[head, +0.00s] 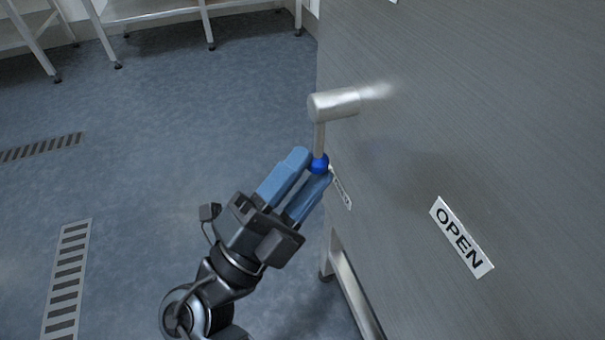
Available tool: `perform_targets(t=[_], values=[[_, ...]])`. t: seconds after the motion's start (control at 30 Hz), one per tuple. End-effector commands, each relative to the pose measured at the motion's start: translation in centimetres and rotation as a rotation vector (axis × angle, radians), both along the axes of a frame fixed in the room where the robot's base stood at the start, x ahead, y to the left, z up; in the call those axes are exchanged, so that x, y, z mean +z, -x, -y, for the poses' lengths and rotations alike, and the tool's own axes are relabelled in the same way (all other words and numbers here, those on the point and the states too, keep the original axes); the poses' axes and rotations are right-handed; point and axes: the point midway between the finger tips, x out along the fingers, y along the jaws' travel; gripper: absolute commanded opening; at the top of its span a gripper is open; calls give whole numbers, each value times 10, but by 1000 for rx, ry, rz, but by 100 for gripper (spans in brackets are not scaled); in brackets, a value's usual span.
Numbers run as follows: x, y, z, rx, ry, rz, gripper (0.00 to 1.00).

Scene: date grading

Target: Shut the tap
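The tap has a silver cylindrical hub (335,104) on the grey metal panel. A thin lever (319,138) hangs down from the hub and ends in a blue ball knob (318,163). My gripper (313,164) comes from the lower left with its two blue fingers a little apart. The knob is at the fingertips and seems to lie between them. I cannot tell whether both fingers press on it. A white "OPEN" label (461,237) is on the panel to the right. A second small label (341,188) is below the knob, its text partly hidden by my gripper.
The grey panel (480,120) fills the right side, with a metal leg (352,290) below its left edge. White shelving (150,14) stands at the back. The blue floor on the left is clear, with drain grates (67,280) set in it.

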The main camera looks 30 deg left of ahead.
Motion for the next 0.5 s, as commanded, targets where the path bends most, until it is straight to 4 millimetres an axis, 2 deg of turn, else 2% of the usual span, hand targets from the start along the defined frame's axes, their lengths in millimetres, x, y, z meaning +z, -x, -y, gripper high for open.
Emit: perform_targets(t=[0.03,0.2,0.5], values=[[3,-6,4,-14,-6,1,41],[4,-6,4,-14,-5,3,55],[3,-3,3,-11,-3,4,55]])
